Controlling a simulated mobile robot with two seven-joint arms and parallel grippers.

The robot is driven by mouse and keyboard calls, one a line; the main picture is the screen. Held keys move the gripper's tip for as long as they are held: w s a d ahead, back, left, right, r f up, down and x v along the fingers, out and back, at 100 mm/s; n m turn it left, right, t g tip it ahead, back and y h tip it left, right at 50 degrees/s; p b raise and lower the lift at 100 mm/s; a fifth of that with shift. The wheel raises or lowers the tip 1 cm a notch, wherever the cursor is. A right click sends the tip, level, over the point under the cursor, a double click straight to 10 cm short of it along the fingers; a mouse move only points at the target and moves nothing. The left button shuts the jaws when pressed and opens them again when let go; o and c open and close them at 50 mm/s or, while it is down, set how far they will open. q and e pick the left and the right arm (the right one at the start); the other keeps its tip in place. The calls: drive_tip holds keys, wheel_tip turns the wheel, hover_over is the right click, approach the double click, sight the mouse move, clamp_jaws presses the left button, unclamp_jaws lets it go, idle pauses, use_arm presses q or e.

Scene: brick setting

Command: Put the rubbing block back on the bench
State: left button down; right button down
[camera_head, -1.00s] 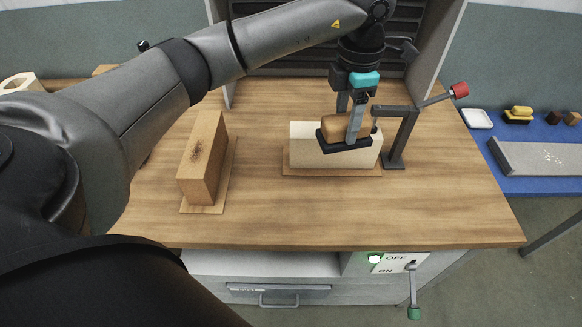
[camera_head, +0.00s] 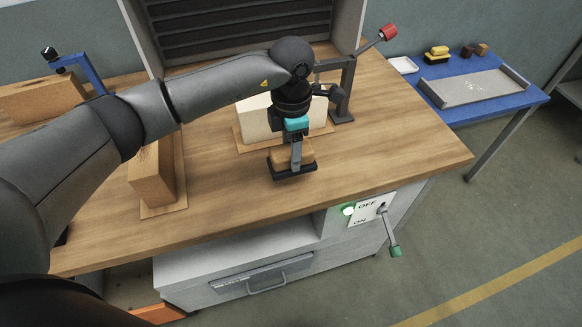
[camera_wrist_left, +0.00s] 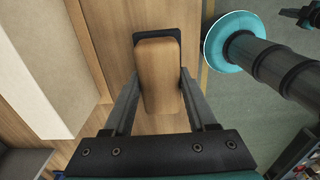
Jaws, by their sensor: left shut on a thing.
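The rubbing block (camera_head: 306,157) has a rounded tan wooden top on a black base. My left gripper (camera_head: 295,165) is shut on it, over the front part of the wood-topped worktop (camera_head: 375,150). I cannot tell whether its base touches the wood. In the left wrist view the block's wooden top (camera_wrist_left: 160,78) sits between the two fingers, with the black base showing past its far end. A blue bench (camera_head: 505,108) stands to the right of the worktop.
A cream brick (camera_head: 255,120) and a brown brick (camera_head: 152,178) stand on boards on the worktop. A dark clamp post with a red knob (camera_head: 388,32) rises behind. The blue bench carries a grey tray (camera_head: 470,88), a white dish (camera_head: 403,65) and several small blocks.

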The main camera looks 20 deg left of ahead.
use_arm(q)
drive_tip(key=shift+f, duration=2.95)
drive_tip(key=shift+b, duration=0.3)
drive_tip(key=shift+c, duration=1)
unclamp_jaws()
drive_tip(key=shift+f, duration=0.15)
wheel_tip(320, 180, up, 12)
drive_tip(key=shift+r+p, duration=0.2)
drive_tip(key=shift+p, duration=0.2)
